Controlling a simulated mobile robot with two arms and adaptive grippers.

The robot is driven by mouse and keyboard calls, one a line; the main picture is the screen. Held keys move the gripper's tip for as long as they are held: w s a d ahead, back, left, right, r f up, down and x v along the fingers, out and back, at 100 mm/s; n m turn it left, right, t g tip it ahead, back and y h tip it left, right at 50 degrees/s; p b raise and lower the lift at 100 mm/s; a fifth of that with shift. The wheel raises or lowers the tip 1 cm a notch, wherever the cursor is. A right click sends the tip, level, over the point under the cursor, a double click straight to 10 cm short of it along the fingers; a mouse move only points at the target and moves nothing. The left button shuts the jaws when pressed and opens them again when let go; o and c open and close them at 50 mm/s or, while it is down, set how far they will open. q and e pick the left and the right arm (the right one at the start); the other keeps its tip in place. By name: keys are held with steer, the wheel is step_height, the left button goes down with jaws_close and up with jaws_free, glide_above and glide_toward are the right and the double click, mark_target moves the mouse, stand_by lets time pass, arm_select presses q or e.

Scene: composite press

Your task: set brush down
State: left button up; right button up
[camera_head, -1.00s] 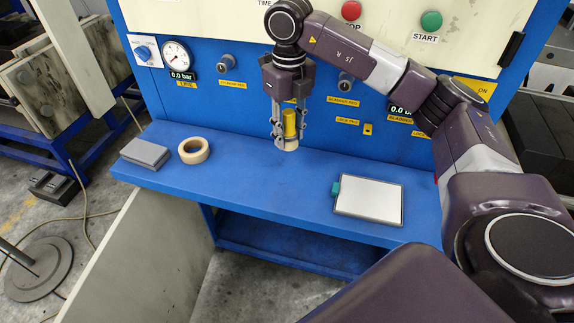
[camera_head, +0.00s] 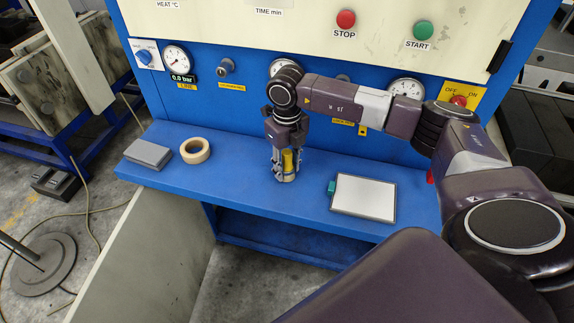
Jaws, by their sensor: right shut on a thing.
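The brush (camera_head: 288,161) shows as a yellow upright handle between the fingers of my right gripper (camera_head: 286,172). The gripper points down over the blue shelf (camera_head: 240,185) in front of the press and is shut on the brush. The brush's lower end is at or just above the shelf top; I cannot tell whether it touches. The fingers hide part of the brush. My left gripper is not in view.
A roll of tape (camera_head: 195,151) and a grey block (camera_head: 148,154) lie on the shelf's left. A white pad with a teal clip (camera_head: 364,196) lies to the right. The press panel (camera_head: 240,90) with gauges and buttons stands behind. The shelf between tape and gripper is clear.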

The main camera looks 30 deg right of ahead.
steer(key=o, duration=0.8)
steer(key=shift+f, duration=0.15)
steer(key=shift+c, duration=0.2)
steer(key=o, duration=0.4)
steer(key=shift+o, duration=0.2)
